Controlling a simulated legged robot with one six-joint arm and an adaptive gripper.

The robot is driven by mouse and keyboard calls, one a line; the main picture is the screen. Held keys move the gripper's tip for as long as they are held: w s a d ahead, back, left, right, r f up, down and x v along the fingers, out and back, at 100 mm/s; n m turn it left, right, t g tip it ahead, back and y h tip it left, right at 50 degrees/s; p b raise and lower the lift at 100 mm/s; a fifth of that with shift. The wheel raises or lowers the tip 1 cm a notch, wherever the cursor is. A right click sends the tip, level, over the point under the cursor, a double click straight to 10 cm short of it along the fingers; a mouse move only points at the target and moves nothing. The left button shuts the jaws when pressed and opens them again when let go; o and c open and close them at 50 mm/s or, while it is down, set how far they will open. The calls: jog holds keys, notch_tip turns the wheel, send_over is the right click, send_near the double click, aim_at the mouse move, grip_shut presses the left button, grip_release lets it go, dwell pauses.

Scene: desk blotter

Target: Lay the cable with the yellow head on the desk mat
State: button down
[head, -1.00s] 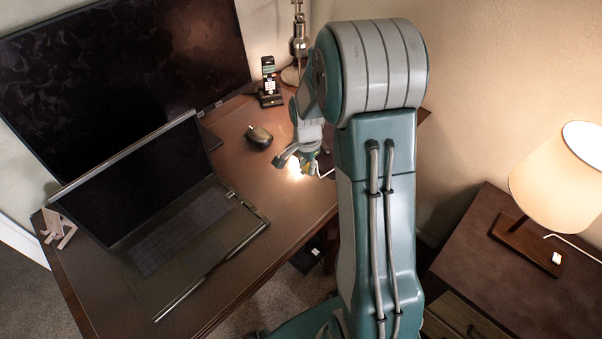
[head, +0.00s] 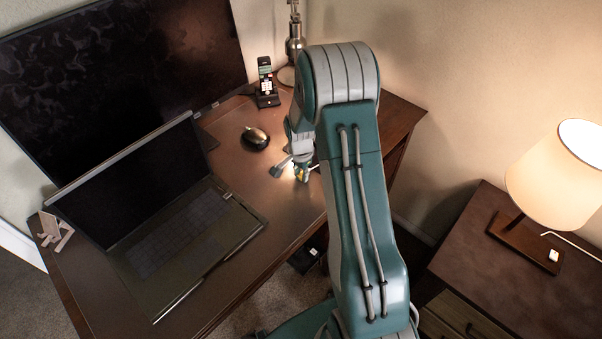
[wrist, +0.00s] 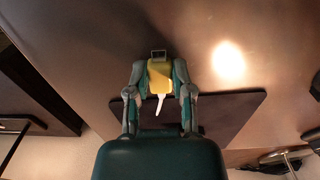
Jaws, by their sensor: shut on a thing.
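My gripper (wrist: 159,66) is shut on the yellow head (wrist: 159,76) of a cable, gripped between its two fingers. A short white piece of cable (wrist: 160,104) shows below the head in the wrist view; the rest is hidden. In the head view my gripper (head: 301,170) is over the right part of the desk, with the yellow head (head: 303,175) just showing.
An open laptop (head: 170,245) covers the left of the desk, before a large monitor (head: 110,65). A dark flat rectangle (wrist: 235,107), unclear to me, lies below the head in the wrist view.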

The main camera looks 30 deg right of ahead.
jog(key=c, duration=0.5)
grip_release()
jog(key=shift+f, duration=0.1)
notch_tip(320, 180, up, 12)
notch_tip(320, 180, up, 9)
jog(key=n+t, duration=0.1)
jog(key=n, duration=0.2)
send_over(300, 175)
jog(key=s+a, duration=0.4)
jog(key=s+a+r+n+t, duration=0.1)
jog(key=s+a+r+n, duration=0.2)
jog(key=s, duration=0.4)
jog(key=s+a+r+n+t, duration=0.2)
jog(key=s+a+r+n, duration=0.1)
jog(key=s, duration=0.4)
jog(key=s+a+r+n+t, duration=0.1)
jog(key=s+a+r+n, duration=0.2)
jog(key=s+r+n, duration=0.2)
jog(key=shift+s+t, duration=0.3)
jog(key=shift+s, duration=0.9)
